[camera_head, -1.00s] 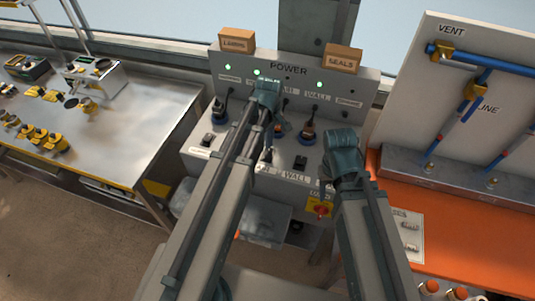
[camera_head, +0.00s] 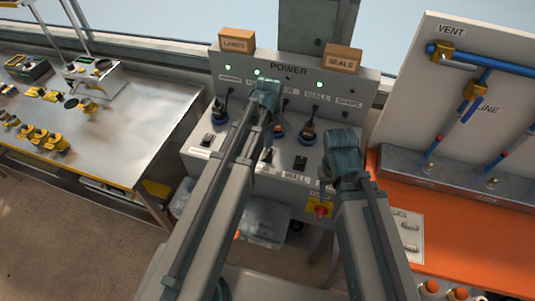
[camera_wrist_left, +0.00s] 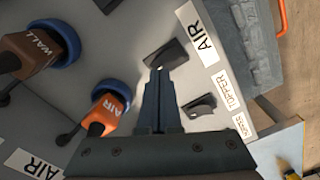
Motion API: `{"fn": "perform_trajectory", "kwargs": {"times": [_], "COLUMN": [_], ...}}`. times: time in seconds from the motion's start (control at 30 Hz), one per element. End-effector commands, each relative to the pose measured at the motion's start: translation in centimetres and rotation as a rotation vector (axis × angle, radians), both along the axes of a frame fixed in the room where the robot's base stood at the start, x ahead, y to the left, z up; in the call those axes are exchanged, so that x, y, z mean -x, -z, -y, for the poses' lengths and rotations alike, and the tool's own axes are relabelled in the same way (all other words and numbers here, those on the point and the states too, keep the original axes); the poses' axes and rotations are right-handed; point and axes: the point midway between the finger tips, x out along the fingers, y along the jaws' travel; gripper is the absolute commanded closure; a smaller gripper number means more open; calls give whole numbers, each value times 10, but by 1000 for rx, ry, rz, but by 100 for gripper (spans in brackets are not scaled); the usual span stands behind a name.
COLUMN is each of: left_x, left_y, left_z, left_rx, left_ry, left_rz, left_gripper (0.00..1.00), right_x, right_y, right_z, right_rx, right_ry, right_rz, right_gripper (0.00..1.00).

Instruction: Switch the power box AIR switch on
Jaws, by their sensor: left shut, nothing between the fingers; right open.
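The grey power box (camera_head: 192,155) stands at the back centre, with rocker switches and plugs on its sloped top. In the left wrist view, the black AIR switch (camera_wrist_left: 166,54) sits beside the AIR label (camera_wrist_left: 201,35). My left gripper (camera_wrist_left: 160,76) is shut and empty, its fingertips right at that switch's near edge; I cannot tell whether they touch it. In the head view my left gripper (camera_head: 265,95) hides part of the box. My right gripper (camera_head: 335,172) is over the box's right front, open; its fingers barely show. The switch's on or off position is unclear.
The orange AIR plug (camera_wrist_left: 104,113) and the WALL plug (camera_wrist_left: 30,50) stand close to my left fingers. The TOPPER switch (camera_wrist_left: 199,106) is just beside them. A red knob (camera_head: 320,210) is on the box's front. An orange bench (camera_head: 470,245) lies right, a metal table (camera_head: 140,125) left.

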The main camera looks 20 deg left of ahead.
Motion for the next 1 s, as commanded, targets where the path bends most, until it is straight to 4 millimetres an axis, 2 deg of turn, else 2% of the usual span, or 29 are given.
{"fn": "perform_trajectory", "kwargs": {"times": [1.0], "left_x": [0], "left_y": [8], "left_z": [0], "left_rx": [0], "left_ry": [0], "left_rz": [0], "left_gripper": [100], "right_x": [0], "right_y": [8], "right_z": [0], "right_rx": [0], "right_ry": [0], "right_rz": [0], "right_gripper": [50]}}
